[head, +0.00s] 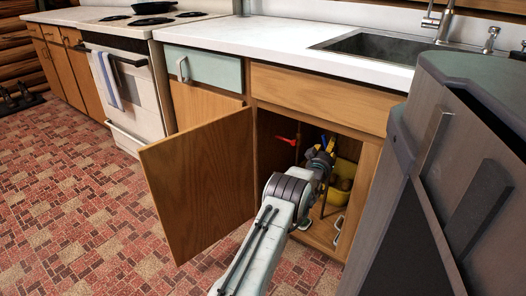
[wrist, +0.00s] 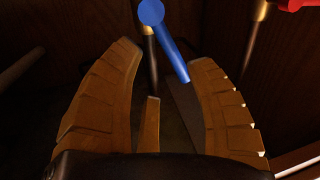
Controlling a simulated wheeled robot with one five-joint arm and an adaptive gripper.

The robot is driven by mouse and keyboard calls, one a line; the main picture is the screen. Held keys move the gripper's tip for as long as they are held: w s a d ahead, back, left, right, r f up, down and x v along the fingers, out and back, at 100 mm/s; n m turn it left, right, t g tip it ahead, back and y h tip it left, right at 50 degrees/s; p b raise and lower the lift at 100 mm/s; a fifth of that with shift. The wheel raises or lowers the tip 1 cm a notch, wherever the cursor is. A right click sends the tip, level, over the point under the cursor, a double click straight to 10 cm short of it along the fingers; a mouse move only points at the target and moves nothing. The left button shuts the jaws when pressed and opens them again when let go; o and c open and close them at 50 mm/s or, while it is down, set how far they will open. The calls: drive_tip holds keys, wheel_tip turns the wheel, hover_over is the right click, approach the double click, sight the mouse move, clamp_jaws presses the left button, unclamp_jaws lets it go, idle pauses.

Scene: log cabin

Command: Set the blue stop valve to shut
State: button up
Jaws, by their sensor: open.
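The blue stop valve (wrist: 170,48) shows in the wrist view as a round hub with a straight lever slanting down to the right. Its hub tops a brass fitting on a dark pipe, and the lever lies at an angle to that pipe. In the head view a small bit of blue (head: 323,140) shows inside the open cabinet, mostly hidden by my gripper. My gripper (wrist: 164,58) is open and empty. The lever's lower end appears between its two fingertips, nearer the right one. I cannot tell the depth gap or any contact.
A red valve handle (head: 287,141) is to the left inside the cabinet and shows at the wrist view's top right (wrist: 292,4). A yellow bucket (head: 342,186) stands at the right inside. The open cabinet door (head: 198,183) is left of my arm.

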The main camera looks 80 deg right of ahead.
drive_tip(key=w+a+f+m+t+y+p, duration=0.1)
drive_tip(key=w+a+f+m+y+p, duration=0.2)
drive_tip(key=a+f, duration=0.75)
drive_tip(key=w+a+r+n+t+p, duration=0.1)
drive_tip(key=w+a+r+n+t, duration=0.1)
drive_tip(key=w+r, duration=0.6)
drive_tip(key=w+a+r+n+t+y+p, duration=0.1)
drive_tip(key=w+a+r+n, duration=0.1)
drive_tip(key=w+a+r, duration=0.3)
drive_tip(key=w+r, duration=0.4)
drive_tip(key=w, duration=0.1)
drive_tip(key=shift+t, duration=0.4)
drive_tip(key=shift+o, duration=0.4)
